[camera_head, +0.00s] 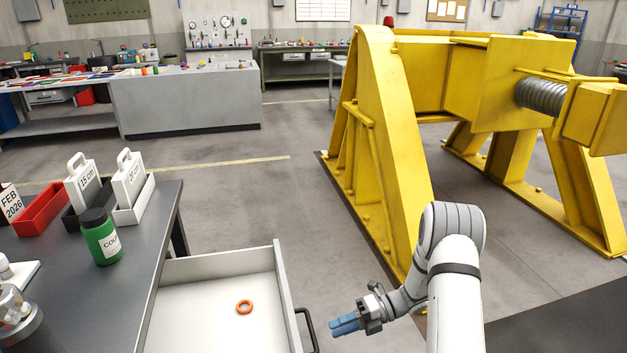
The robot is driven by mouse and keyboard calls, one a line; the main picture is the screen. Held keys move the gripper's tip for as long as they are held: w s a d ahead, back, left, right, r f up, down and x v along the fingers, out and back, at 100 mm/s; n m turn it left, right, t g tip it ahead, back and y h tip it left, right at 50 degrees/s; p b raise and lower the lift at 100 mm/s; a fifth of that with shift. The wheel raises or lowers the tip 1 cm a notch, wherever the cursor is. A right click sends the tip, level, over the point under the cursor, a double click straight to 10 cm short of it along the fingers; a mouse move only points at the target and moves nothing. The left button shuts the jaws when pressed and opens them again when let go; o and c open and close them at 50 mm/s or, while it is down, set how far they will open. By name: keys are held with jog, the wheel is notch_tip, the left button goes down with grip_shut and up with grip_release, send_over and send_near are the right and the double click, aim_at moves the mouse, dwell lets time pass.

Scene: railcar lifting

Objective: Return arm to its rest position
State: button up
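My gripper (345,325) is at the lower middle of the head view, at the end of my white arm. It has blue fingers that point left, toward the drawer handle, with a small gap of floor showing between them and the handle. The fingers look close together, and nothing shows held in them. I cannot tell whether they are fully shut. My arm is bent, with its elbow raised at the lower right, in front of the yellow frame.
An open drawer (215,268) holding an orange ring (244,307) juts from the dark table (150,215) at left. Its black handle (308,330) is near my gripper. On the table stand a green bottle (101,238) and bins. A yellow frame (385,150) stands right. Floor between is clear.

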jog(key=s+d+r+n+t+h+p, duration=0.2)
jog(key=s+r+n+h, duration=0.3)
jog(key=r+n, duration=0.6)
jog(key=s+d+r+n+t+h+p, duration=0.2)
jog(key=s+r+n+h+p, duration=0.2)
jog(key=s+r+n, duration=0.5)
jog(key=s+d+r+n+t+h+p, duration=0.2)
jog(key=s+r+n+h, duration=0.3)
jog(key=r+n, duration=0.8)
notch_tip(320, 180, up, 2)
jog(key=s+p, duration=0.1)
jog(key=s, duration=0.1)
jog(key=shift+s+h, duration=0.3)
jog(key=shift+h, duration=0.1)
